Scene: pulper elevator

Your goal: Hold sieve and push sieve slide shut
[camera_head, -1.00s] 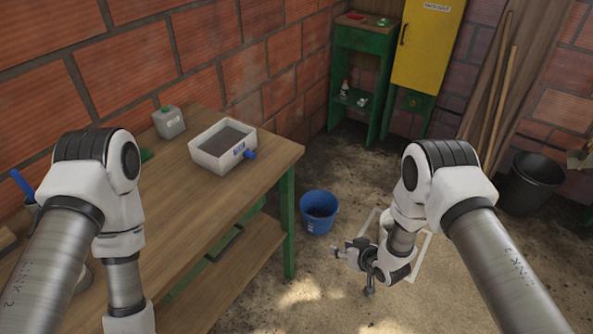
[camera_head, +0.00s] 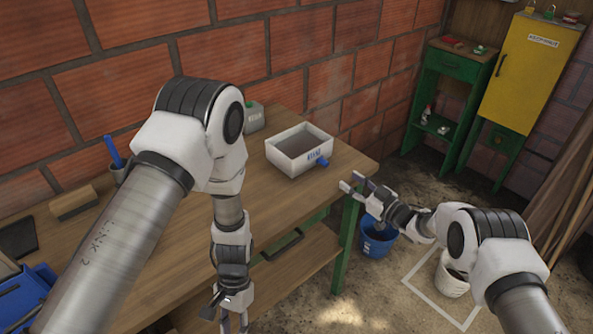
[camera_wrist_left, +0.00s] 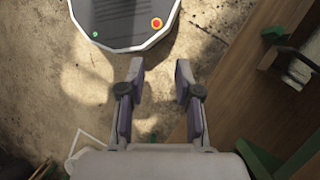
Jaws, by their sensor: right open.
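The sieve, as I take it, is an open white box (camera_head: 298,151) with a dark inside, standing on the wooden table near its right end. A blue knob (camera_head: 322,161) sticks out of its front right side; I take it for the slide's handle. How far the slide is out cannot be told. My right gripper (camera_head: 352,182) is open and empty, just beyond the table's right front corner, near the knob but apart from it. My left gripper (camera_head: 234,322) hangs low at the table's front edge, far from the sieve. In the left wrist view its fingers (camera_wrist_left: 160,78) are apart with nothing between.
The wooden table (camera_head: 225,185) runs along the brick wall. A grey container (camera_head: 254,118) stands behind my left arm. A blue bucket (camera_head: 377,238) and a white bucket (camera_head: 452,283) stand on the floor. A green cabinet (camera_head: 443,105) and yellow cabinet (camera_head: 528,80) stand at the back.

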